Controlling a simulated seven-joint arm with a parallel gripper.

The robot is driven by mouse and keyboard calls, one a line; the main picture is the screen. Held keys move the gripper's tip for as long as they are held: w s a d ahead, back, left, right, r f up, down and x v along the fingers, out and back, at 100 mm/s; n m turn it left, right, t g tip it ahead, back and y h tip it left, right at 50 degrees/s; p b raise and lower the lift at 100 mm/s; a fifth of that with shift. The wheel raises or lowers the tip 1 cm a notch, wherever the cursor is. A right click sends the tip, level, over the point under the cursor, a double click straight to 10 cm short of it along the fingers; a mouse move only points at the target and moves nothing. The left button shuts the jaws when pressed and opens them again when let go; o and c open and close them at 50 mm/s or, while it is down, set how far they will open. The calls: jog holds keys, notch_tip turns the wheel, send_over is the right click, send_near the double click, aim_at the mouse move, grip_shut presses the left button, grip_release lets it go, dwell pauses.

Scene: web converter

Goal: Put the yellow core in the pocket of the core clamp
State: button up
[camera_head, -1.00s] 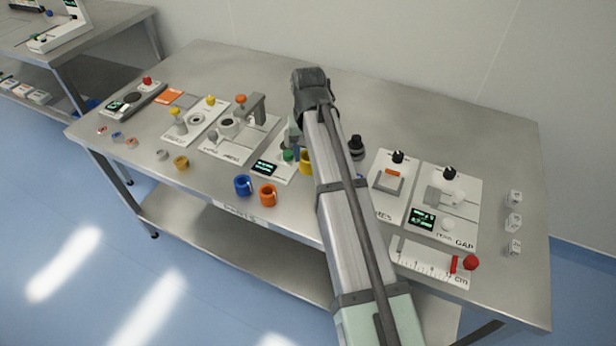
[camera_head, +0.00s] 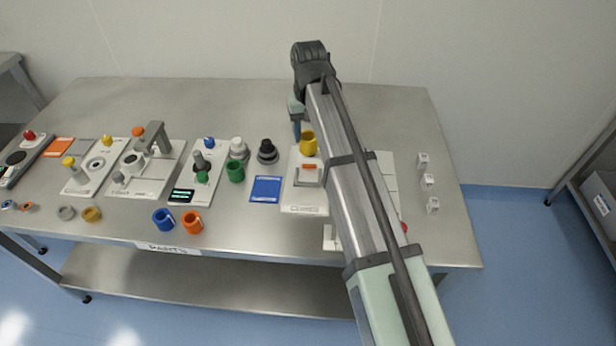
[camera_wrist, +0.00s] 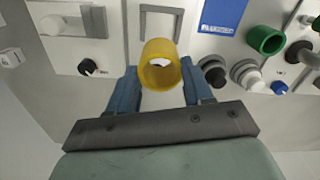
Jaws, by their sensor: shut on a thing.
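The yellow core (camera_head: 308,142) is a hollow ring, held above the bench at the back edge of a white station plate. In the wrist view the yellow core (camera_wrist: 160,66) sits between the two blue fingers of my gripper (camera_wrist: 160,88), its open end facing the camera. My gripper is shut on it. In the head view my arm hides part of the gripper. The white plate (camera_head: 300,207) beneath carries a grey square frame (camera_wrist: 144,22) and an orange bar (camera_head: 309,166). Its label is too small to read surely, so I cannot tell which station is the core clamp.
A blue mat (camera_head: 266,189), a green ring (camera_head: 236,171) and a black knob (camera_head: 267,150) lie left of the plate. Blue (camera_head: 163,220) and orange (camera_head: 192,223) rings stand near the front edge. Several white cubes (camera_head: 428,182) stand right. The back of the bench is clear.

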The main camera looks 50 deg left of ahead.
jog(key=shift+s+d+f+n, duration=0.1)
jog(key=shift+f+n, duration=0.4)
jog(key=shift+f, duration=1.15)
jog(key=shift+s+d+f+n, duration=0.15)
jog(key=shift+f+n, duration=0.35)
jog(key=shift+f, duration=1.15)
jog(key=shift+s+d+f+n, duration=0.1)
jog(key=shift+f+n, duration=0.4)
jog(key=shift+f, duration=1.15)
jog(key=shift+f, duration=0.1)
jog(key=o, duration=1)
jog(key=shift+c, duration=0.2)
notch_tip(320, 180, up, 12)
